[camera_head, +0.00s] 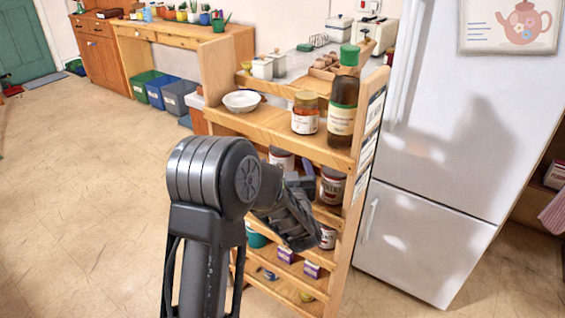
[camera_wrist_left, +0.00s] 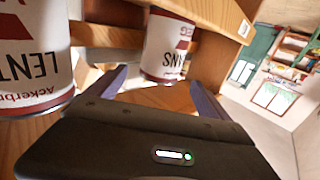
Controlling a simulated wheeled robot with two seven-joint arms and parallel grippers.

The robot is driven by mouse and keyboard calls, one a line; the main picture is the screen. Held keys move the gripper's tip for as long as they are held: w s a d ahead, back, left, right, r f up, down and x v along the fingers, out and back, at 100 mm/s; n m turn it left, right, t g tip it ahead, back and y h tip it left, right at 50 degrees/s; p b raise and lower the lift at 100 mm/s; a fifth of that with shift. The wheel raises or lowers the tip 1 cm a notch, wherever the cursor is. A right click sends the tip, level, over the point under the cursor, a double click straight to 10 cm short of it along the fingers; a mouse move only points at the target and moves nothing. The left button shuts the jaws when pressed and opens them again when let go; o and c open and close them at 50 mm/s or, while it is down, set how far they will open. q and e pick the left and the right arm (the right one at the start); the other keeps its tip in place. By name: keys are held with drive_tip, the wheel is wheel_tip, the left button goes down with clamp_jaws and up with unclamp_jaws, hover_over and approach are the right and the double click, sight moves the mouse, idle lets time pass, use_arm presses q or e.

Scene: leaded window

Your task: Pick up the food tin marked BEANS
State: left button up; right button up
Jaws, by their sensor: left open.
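The BEANS tin (camera_wrist_left: 165,50) is white and dark red. It shows upside down in the left wrist view, beyond and between the finger tips. In the head view it appears to be the left tin (camera_head: 281,158) on the middle shelf, partly hidden by my gripper and the board above. My left gripper (camera_head: 300,183) is open and empty in front of that shelf; its fingers also show in the wrist view (camera_wrist_left: 158,88). A gap seems to remain between fingers and tin. My right gripper is not in view.
A LENTILS tin (camera_wrist_left: 35,55) stands close beside, on the right in the head view (camera_head: 332,185). The wooden shelf unit (camera_head: 265,125) has side posts and a board above the tins. A bottle (camera_head: 342,110), jar (camera_head: 305,115) and bowl (camera_head: 241,101) stand on top. A fridge (camera_head: 440,150) is at right.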

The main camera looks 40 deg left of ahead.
sight(282, 151)
use_arm(q)
drive_tip(key=shift+x, duration=0.95)
drive_tip(key=shift+p+x, duration=0.45)
drive_tip(key=shift+x, duration=2.15)
drive_tip(key=shift+c, duration=0.4)
clamp_jaws()
